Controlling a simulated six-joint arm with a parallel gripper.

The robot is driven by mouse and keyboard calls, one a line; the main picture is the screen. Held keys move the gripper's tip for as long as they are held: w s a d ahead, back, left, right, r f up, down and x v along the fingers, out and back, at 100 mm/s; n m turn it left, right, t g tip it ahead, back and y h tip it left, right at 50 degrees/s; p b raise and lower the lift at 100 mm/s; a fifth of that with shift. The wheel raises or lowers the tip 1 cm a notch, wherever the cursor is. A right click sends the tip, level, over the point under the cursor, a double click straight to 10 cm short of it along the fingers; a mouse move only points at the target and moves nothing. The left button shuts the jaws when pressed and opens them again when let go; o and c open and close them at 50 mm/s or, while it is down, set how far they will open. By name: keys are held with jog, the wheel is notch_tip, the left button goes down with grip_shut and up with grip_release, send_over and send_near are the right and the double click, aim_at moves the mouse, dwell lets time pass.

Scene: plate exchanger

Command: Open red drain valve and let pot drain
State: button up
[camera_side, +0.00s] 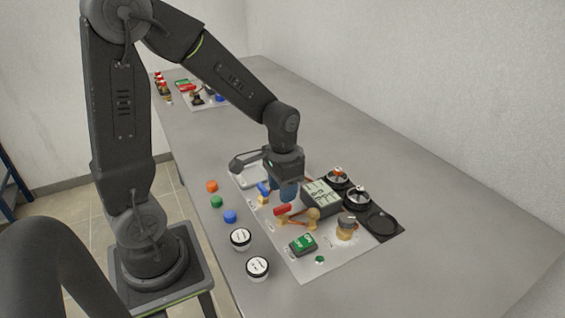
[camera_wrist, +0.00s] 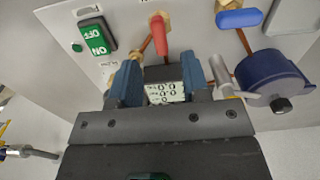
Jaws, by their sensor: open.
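The red valve handle (camera_wrist: 158,35) sits on a brass fitting at the top middle of the wrist view. In the side view the red handle (camera_side: 283,209) lies on the white panel, just in front of my gripper. My gripper (camera_wrist: 161,66) is open, with its two blue fingers apart and nothing seen held between them. The red handle shows beyond the fingertips, near the middle of the gap; I cannot tell whether they touch. In the side view my gripper (camera_side: 284,198) points down over the panel. Round black vessels (camera_side: 357,195) stand at the panel's right; I cannot tell which is the pot.
A blue valve handle (camera_wrist: 240,18) and a dark blue cylinder (camera_wrist: 268,74) lie right of the red handle. A green ON/OFF switch (camera_wrist: 96,38) is at left. A display box (camera_side: 321,195) stands near my gripper. Coloured caps (camera_side: 217,202) and white-topped jars (camera_side: 257,267) line the left.

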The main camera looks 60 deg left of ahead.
aim_at(282, 206)
notch_tip(282, 206, up, 9)
jog(key=shift+f, duration=0.2)
dwell(0.3)
jog(key=s+d+r+t, duration=0.5)
jog(key=s+d+r, duration=0.1)
jog(key=s, duration=0.4)
jog(key=shift+d+t, duration=0.3)
jog(key=shift+d, duration=0.15)
jog(key=shift+w, duration=0.1)
dwell(5.0)
